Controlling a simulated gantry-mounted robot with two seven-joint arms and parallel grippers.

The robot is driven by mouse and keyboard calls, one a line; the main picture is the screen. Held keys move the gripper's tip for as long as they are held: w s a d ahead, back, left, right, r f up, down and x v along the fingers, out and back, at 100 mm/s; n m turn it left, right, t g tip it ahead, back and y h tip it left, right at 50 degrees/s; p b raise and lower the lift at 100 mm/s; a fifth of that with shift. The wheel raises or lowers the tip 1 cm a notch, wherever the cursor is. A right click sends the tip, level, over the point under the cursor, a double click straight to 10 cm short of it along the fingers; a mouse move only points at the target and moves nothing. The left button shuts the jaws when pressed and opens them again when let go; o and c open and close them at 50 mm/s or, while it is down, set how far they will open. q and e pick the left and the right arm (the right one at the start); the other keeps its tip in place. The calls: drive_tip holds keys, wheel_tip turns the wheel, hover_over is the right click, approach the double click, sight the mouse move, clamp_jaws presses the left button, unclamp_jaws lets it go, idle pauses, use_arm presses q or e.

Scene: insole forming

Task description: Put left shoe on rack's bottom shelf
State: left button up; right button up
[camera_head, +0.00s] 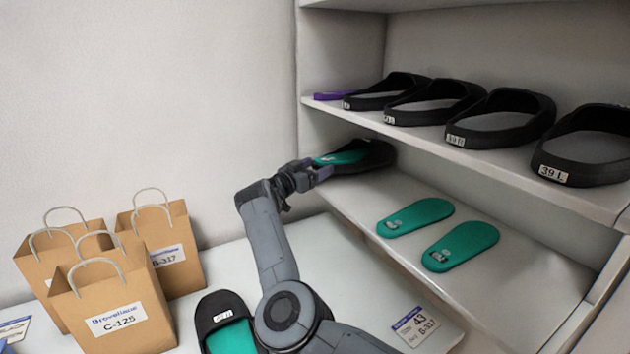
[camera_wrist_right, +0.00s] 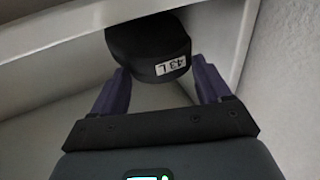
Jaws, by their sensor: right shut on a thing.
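The left shoe (camera_head: 375,157), black with a green insole, is at the far left end of the rack's bottom shelf (camera_head: 500,290), below the upper shelf. My right gripper (camera_head: 318,174) is shut on its near left end. In the right wrist view the shoe (camera_wrist_right: 150,45) sits between the purple fingers of the gripper (camera_wrist_right: 160,72), with a white "43 L" label facing the camera. Whether its sole touches the shelf cannot be told. My left gripper is not in view.
Two loose green insoles (camera_head: 415,217) lie on the bottom shelf. The upper shelf (camera_head: 490,158) bears several black shoes and a purple item (camera_head: 335,96). Another black shoe (camera_head: 212,305) with green insole, paper bags (camera_head: 115,315) and a "43" card (camera_head: 415,326) are on the table (camera_head: 335,262).

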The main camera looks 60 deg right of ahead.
wheel_tip(320, 180, down, 3)
drive_tip(key=shift+f+b, duration=0.15)
drive_tip(key=shift+b, duration=0.35)
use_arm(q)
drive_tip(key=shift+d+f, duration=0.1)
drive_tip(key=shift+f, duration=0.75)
use_arm(e)
drive_tip(key=o, duration=1.4)
drive_tip(key=shift+a, duration=0.1)
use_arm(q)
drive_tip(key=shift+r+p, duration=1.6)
use_arm(e)
drive_tip(key=w+a, duration=0.1)
drive_tip(key=a, duration=1)
drive_tip(key=shift+w+a+f, duration=0.3)
drive_tip(key=shift+w+a, duration=0.05)
drive_tip(key=shift+a, duration=0.05)
drive_tip(key=shift+r, duration=0.1)
